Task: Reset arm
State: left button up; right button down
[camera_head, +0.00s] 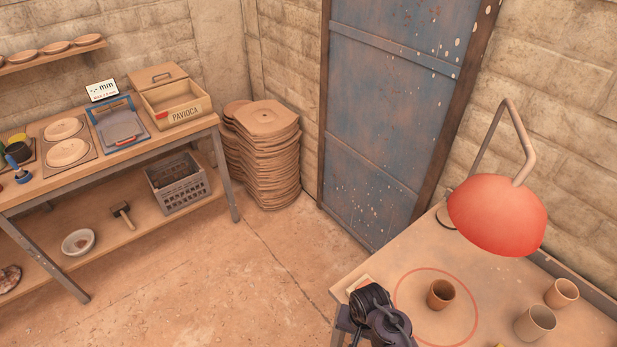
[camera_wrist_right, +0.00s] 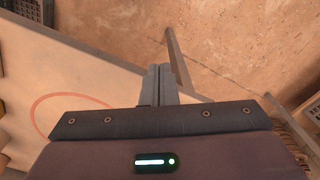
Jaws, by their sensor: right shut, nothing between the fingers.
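My right gripper (camera_wrist_right: 158,72) shows in the right wrist view. Its two grey fingers are together with nothing between them, above the edge of the worktable (camera_wrist_right: 90,65). In the head view, dark arm parts of mine stand at the left corner of the worktable (camera_head: 400,270), near a small brown cup (camera_head: 440,294) inside a red circle on the tabletop. The fingers cannot be made out clearly there. My left gripper is in neither view.
Two more cups (camera_head: 535,322) (camera_head: 562,293) and a red lamp (camera_head: 497,214) are on the worktable's right side. A shelf bench (camera_head: 200,128) with an open box (camera_head: 178,106) stands at the left. A stack of clay-coloured slabs (camera_head: 264,155) stands near the blue door (camera_head: 385,110). The floor between is clear.

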jog(key=s+d+f+n+b, duration=0.15)
jog(key=s+f+b, duration=0.3)
jog(key=f, duration=0.75)
jog(key=s+d+f+n+b, duration=0.1)
jog(key=s+d+f+b, duration=0.35)
jog(key=f, duration=0.75)
jog(key=s+d+f+n+b, duration=0.2)
jog(key=s+f, duration=0.5)
jog(key=s, duration=0.3)
jog(key=s+d+f+n+t+b, duration=0.1)
jog(key=s+d+f+n+b, duration=0.1)
jog(key=s+f, duration=0.6)
jog(key=shift+s+d+f, duration=0.3)
jog(key=shift+s+d, duration=0.3)
jog(key=shift+s, duration=0.35)
